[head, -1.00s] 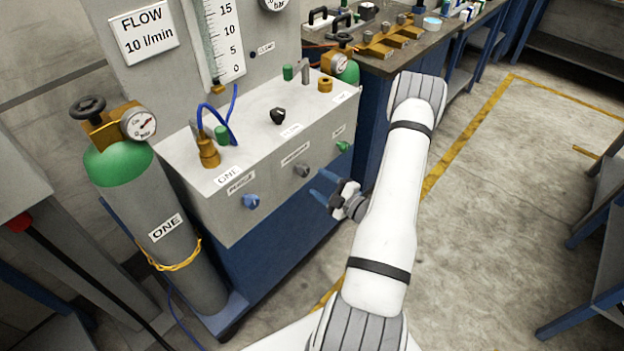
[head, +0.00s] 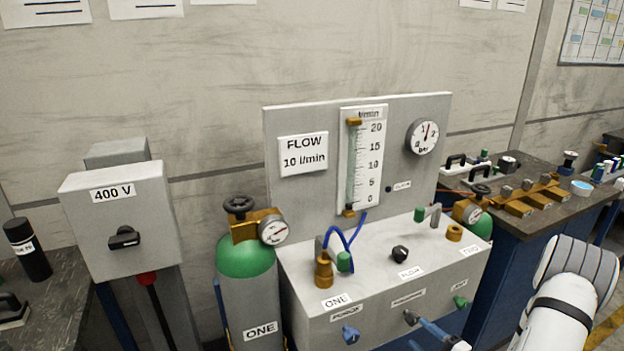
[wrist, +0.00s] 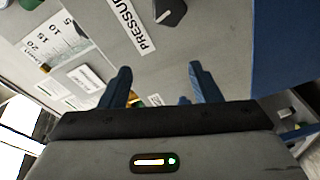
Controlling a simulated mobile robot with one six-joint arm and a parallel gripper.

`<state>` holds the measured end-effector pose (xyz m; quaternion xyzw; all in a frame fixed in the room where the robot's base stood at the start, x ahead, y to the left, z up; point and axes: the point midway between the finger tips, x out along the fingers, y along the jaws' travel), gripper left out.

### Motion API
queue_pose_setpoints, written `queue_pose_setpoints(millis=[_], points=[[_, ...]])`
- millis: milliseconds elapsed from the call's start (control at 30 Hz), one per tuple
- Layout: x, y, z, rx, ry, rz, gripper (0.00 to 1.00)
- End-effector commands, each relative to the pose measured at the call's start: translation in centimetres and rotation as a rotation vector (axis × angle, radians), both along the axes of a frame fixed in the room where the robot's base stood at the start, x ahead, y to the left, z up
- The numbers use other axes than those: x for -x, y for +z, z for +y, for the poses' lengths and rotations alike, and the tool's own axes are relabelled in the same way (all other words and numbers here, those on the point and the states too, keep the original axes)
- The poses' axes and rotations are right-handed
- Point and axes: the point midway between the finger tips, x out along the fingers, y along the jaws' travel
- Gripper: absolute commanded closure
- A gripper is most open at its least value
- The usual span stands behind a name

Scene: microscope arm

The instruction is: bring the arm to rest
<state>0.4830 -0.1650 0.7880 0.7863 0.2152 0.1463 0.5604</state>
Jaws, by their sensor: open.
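My gripper (head: 424,335) shows at the bottom of the head view, its blue fingers in front of the grey cabinet's front panel, close to the grey pressure knob (head: 410,317). In the wrist view my gripper (wrist: 161,82) has its two blue fingers spread apart with nothing between them. The pressure knob (wrist: 170,11) lies ahead of and beyond the fingertips there, apart from them. My white arm (head: 566,305) reaches in at the lower right of the head view, and its lower links are out of frame.
The grey gas panel (head: 375,275) carries a blue knob (head: 350,335) and a green knob (head: 460,302) on either side. A green-topped cylinder (head: 246,262) stands left of it. A dark bench (head: 520,205) with fittings is behind my arm. A 400 V box (head: 122,220) is at left.

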Motion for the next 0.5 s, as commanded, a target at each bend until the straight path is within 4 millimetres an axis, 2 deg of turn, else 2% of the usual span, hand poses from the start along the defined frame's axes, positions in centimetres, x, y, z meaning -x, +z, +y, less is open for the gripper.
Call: queue_pose_setpoints(millis=[33,100,233,400,500], points=[[-0.3,1.9,1.8,0.088,0.088,-0.046,0.43],[-0.2,4.3,4.7,0.228,0.229,-0.124,0.43],[1.1,8.0,9.7,0.49,0.493,-0.304,0.43],[4.4,11.6,14.9,0.815,0.833,-0.592,0.43],[6.8,13.2,17.1,0.991,1.028,-0.79,0.43]])
